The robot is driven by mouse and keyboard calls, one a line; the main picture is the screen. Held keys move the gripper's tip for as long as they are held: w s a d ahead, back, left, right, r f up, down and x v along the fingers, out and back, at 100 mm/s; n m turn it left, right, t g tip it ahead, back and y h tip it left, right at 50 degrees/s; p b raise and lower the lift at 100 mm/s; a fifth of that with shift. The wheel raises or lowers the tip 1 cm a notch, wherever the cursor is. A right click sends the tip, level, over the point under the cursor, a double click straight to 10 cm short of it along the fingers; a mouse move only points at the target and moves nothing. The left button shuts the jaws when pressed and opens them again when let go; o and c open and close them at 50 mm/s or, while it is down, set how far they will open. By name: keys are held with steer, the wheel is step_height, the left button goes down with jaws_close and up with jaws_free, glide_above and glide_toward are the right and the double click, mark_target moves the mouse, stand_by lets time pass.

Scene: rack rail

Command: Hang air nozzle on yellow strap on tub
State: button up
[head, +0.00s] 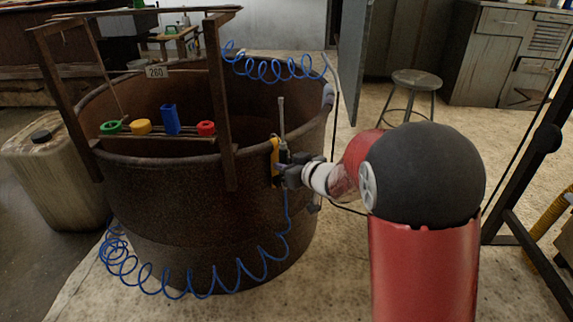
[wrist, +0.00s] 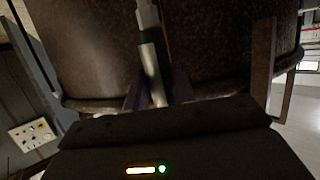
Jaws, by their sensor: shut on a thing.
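The rusty brown tub (head: 190,220) stands in the middle of the head view. The yellow strap (head: 275,157) hangs on its right outer wall, just below the rim. The air nozzle (head: 282,118) is upright beside the strap, its thin grey tube rising above the rim. My gripper (head: 284,169) is shut on the nozzle's lower part. In the wrist view the nozzle's metal tube (wrist: 150,55) stands between my dark fingers (wrist: 157,92), in front of the tub wall. A thin edge of the strap shows behind it. Whether nozzle and strap touch is unclear.
A coiled blue hose (head: 190,285) runs from below my gripper along the tub's base; another coil (head: 262,70) is at the back rim. A rack (head: 170,138) with coloured items spans the tub. A plastic canister (head: 55,175) stands left, a stool (head: 414,82) behind right.

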steer(key=shift+f, duration=0.4)
steer(key=o, duration=0.8)
steer(key=s+d+r+m+t+h+p, duration=0.1)
steer(key=s+d+r+m+h, duration=0.35)
steer(key=d, duration=0.45)
steer(key=s+d+r+m+h, duration=0.1)
steer(key=s+d+r+h, duration=0.35)
steer(key=s+d, duration=0.35)
steer(key=s+f+m+g+p, duration=0.1)
steer(key=s+g, duration=0.5)
steer(key=s, duration=1.6)
steer(key=shift+s+d+f+m+g, duration=0.15)
steer(key=shift+s+d+m+g, duration=0.2)
steer(key=shift+m, duration=0.3)
